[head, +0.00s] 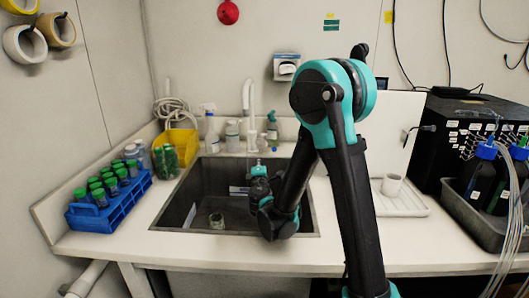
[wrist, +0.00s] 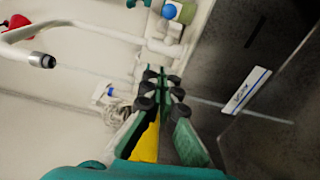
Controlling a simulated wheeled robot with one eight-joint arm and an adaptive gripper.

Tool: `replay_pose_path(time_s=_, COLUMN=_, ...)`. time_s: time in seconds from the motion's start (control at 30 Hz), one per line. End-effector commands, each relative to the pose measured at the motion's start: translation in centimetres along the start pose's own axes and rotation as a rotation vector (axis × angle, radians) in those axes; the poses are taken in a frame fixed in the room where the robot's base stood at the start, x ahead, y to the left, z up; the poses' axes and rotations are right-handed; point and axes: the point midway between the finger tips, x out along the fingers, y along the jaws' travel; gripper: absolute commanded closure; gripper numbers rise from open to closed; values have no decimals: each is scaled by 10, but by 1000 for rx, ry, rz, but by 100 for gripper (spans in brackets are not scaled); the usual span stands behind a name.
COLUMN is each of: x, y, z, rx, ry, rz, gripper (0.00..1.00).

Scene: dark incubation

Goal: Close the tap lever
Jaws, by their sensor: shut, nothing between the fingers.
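The white tap (head: 247,98) stands behind the sink in the head view, its spout raised. In the wrist view its curved spout (wrist: 42,60) reaches in from the upper left, with its dark outlet end showing. White tap fittings (wrist: 165,40) lie just beyond my fingertips; I cannot tell which part is the lever or how it is set. My gripper (head: 259,172) is over the sink, in front of the tap. In the wrist view my gripper (wrist: 162,82) is shut and empty, its tips close to the fittings. Contact cannot be told.
The dark sink (head: 180,212) holds a small jar (head: 216,220). A blue rack (head: 105,212) of green-capped tubes stands left. A yellow container (head: 182,142) and bottles line the back. A white tray (head: 405,206) with a cup (head: 392,185) is right of my arm.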

Motion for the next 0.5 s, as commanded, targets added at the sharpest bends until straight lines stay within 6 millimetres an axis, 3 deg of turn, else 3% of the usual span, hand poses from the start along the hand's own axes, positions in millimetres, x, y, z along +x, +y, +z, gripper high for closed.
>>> replay_pose_path(time_s=0.17, x=24, y=0, z=2, rx=0, ry=-3, rz=0, gripper=100)
replay_pose_path(time_s=0.5, x=90, y=0, z=1, rx=0, ry=-3, rz=0, gripper=100)
